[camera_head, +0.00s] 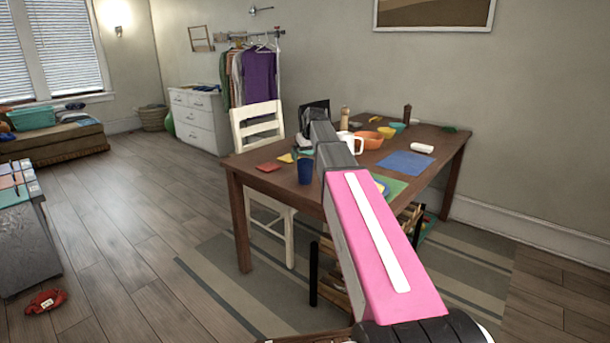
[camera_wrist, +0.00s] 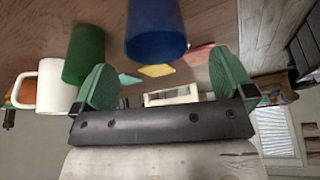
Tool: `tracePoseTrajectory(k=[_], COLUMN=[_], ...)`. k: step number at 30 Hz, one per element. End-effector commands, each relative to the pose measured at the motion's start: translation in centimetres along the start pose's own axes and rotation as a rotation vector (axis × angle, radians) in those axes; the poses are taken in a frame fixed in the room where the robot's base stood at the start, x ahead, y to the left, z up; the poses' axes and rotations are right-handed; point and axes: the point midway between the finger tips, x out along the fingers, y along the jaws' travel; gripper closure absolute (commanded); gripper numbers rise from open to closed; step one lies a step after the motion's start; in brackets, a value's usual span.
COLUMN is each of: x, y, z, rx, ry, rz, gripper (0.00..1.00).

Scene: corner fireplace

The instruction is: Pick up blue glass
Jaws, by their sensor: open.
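The blue glass (camera_head: 305,171) stands upright near the front left edge of the wooden table in the head view. It shows large in the wrist view (camera_wrist: 155,32), whose picture looks upside down. My gripper (camera_wrist: 165,80) is open and empty, with green finger pads spread wide. The blue glass is ahead of the fingers, roughly in line with the gap between them, and I see no contact. In the head view my arm hides the gripper.
A green cup (camera_wrist: 84,53) and a white mug (camera_wrist: 45,86) are beside the left finger in the wrist view. The table (camera_head: 450,143) also holds an orange bowl (camera_head: 369,139) and a blue mat (camera_head: 405,163). A white chair (camera_head: 257,118) stands behind the table's left end.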

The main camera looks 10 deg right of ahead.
Motion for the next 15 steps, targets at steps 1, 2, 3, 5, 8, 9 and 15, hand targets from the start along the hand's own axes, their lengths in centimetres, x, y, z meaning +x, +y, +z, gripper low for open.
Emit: tracePoseTrajectory(k=[1, 2, 3, 5, 8, 9, 15], x=[0.8, 1.1, 1.4, 1.7, 2.2, 2.5, 5.2], y=[0.0, 0.0, 0.0, 0.0, 0.1, 0.1, 0.4], z=[0.0, 0.0, 0.0, 0.0, 0.0, 0.0, 0.1], rx=[0.0, 0.0, 0.0, 0.0, 0.0, 0.0, 0.0], ry=[-0.001, -0.001, 0.0, 0.0, 0.0, 0.0, -0.001], rz=[0.0, 0.0, 0.0, 0.0, 0.0, 0.0, 0.0], gripper=[0.0, 0.0, 0.0, 0.0, 0.0, 0.0, 0.0])
